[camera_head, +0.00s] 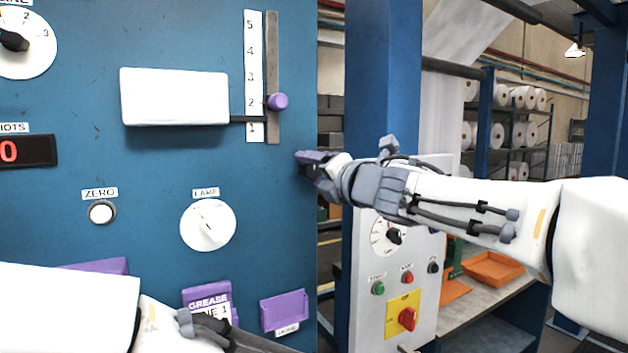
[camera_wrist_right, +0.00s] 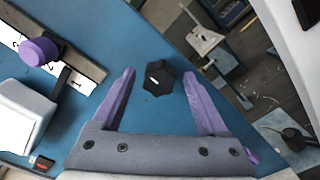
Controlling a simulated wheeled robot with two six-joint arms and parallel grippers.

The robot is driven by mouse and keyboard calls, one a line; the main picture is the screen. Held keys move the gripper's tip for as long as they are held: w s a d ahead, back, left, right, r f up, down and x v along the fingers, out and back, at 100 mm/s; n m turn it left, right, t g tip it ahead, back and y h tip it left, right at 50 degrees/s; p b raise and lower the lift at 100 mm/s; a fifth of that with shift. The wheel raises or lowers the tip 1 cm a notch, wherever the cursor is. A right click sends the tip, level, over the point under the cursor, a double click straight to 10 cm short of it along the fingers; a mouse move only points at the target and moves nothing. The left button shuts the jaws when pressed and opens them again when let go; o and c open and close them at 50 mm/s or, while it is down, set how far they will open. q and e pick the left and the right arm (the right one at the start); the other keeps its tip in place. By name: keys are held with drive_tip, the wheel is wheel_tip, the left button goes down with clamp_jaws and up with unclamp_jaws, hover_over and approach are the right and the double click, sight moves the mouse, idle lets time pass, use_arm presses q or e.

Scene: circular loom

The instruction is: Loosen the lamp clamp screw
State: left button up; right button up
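A black star-shaped knob (camera_wrist_right: 159,83) with a pale mark stands on the blue panel. In the head view my right gripper (camera_head: 303,156) is at the panel's right edge and the black knob is hidden. The white lamp box (camera_head: 174,97) is joined by a dark arm to a slider with a purple knob (camera_head: 278,101), near mark 2. My left gripper (camera_head: 235,338) is low in front of the panel, its fingers out of view.
The blue panel (camera_head: 80,75) carries a LAMP dial (camera_head: 208,225), a ZERO button (camera_head: 102,212) and purple holders (camera_head: 284,311). A grey control box (camera_head: 425,250) with a red switch stands to the right, below my right arm. Orange trays (camera_head: 492,268) lie beyond it.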

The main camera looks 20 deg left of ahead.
drive_tip(key=b+v, duration=0.1)
drive_tip(key=v, duration=0.6)
idle(0.3)
idle(2.2)
